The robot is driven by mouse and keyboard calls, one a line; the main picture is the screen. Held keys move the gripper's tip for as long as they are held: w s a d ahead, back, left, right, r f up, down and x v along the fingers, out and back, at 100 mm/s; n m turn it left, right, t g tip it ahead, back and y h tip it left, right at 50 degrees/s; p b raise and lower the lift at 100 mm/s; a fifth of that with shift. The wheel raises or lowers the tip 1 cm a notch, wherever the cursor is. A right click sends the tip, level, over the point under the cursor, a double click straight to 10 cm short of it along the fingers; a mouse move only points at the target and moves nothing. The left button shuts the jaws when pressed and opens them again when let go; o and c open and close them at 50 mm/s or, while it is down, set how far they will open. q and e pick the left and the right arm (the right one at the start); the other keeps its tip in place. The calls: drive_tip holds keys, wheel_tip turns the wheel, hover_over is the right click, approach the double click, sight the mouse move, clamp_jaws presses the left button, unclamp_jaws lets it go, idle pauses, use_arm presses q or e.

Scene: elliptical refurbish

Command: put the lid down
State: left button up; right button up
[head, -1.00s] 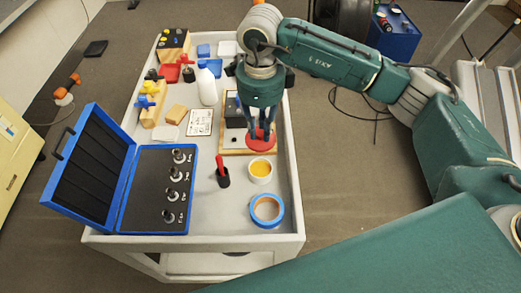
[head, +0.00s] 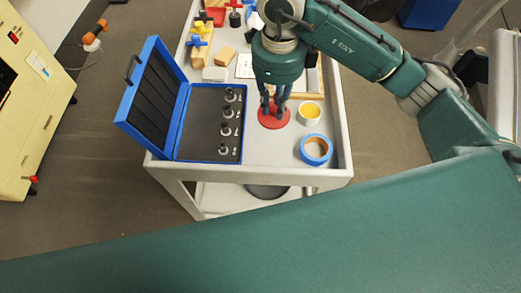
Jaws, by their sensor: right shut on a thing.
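The lid is a red disc (head: 273,118) over the front part of the cart's top. My right gripper (head: 273,108) points down and is shut on the lid's middle from above. I cannot tell whether the lid's underside touches the cart. A small white tub with yellow contents (head: 309,112) stands open just right of the lid. My left gripper is out of view.
A blue case (head: 181,125) lies open left of the lid, with several bits in it. A blue tape roll (head: 315,150) lies front right of the lid. Wooden blocks (head: 224,57) and other items stand further back on the white cart (head: 270,165).

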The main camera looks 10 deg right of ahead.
drive_tip(key=f, duration=0.5)
drive_tip(key=f+p, duration=0.1)
drive_tip(key=f, duration=0.4)
drive_tip(key=d+f+p, duration=0.1)
drive_tip(key=f, duration=0.3)
drive_tip(key=shift+w+f, duration=0.1)
drive_tip(key=shift+f, duration=0.65)
wheel_tip(320, 180, down, 3)
drive_tip(key=shift+f+p, duration=0.2)
drive_tip(key=shift+p, duration=0.4)
drive_tip(key=shift+f, duration=0.2)
drive_tip(key=shift+f+b, duration=0.2)
drive_tip(key=shift+b, duration=0.1)
drive_tip(key=o, duration=0.9)
drive_tip(key=shift+r, duration=0.1)
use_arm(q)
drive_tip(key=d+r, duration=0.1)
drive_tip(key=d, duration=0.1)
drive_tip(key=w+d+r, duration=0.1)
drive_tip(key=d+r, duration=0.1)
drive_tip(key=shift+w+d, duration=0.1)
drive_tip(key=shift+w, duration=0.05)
use_arm(e)
drive_tip(key=shift+o, duration=0.3)
